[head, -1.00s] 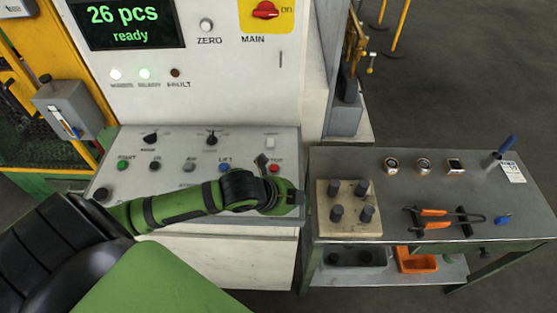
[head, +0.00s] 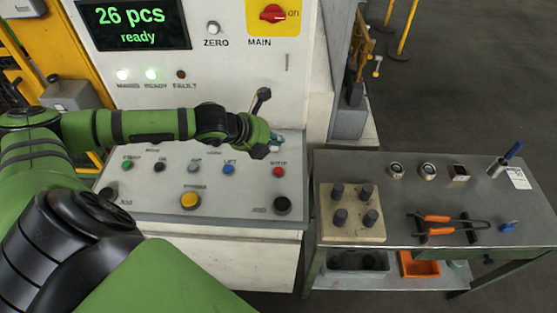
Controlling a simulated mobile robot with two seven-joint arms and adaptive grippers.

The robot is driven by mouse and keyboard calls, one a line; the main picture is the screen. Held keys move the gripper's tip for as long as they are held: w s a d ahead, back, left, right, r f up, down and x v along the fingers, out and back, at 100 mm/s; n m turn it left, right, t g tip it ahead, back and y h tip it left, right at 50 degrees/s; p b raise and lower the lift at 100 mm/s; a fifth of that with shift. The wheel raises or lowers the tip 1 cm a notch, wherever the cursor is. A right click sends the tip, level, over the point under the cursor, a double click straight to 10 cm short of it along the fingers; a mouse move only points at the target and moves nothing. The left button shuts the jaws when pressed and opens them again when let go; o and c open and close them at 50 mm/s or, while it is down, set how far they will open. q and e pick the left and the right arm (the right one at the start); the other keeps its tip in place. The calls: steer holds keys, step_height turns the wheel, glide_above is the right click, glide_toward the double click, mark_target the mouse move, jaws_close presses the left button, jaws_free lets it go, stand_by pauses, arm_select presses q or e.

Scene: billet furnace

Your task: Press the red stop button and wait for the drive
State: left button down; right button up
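The red stop button (head: 279,171) sits at the right of the button row on the sloped control panel (head: 150,205), with its label above it. Nothing covers it. My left gripper (head: 276,143) is at the end of the green arm, over the panel's upper right part. In the picture it is just above the stop button and apart from it. Its fingers are small and turned away, so I cannot tell whether they are open or shut. The display (head: 135,25) reads "26 pcs ready". My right gripper is out of view.
Green, black, grey and blue buttons line the same row; a yellow button (head: 190,201) and black knobs sit lower. The red main switch (head: 273,13) is above. A metal table (head: 410,185) with a peg block (head: 352,229) and orange-handled tongs (head: 445,219) stands right.

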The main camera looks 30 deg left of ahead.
arm_select(q)
steer(key=b, duration=0.8)
glide_above(276, 171)
step_height(276, 171, down, 7)
steer(key=shift+r, duration=0.1)
steer(key=shift+f, duration=1.05)
steer(key=shift+f, duration=0.35)
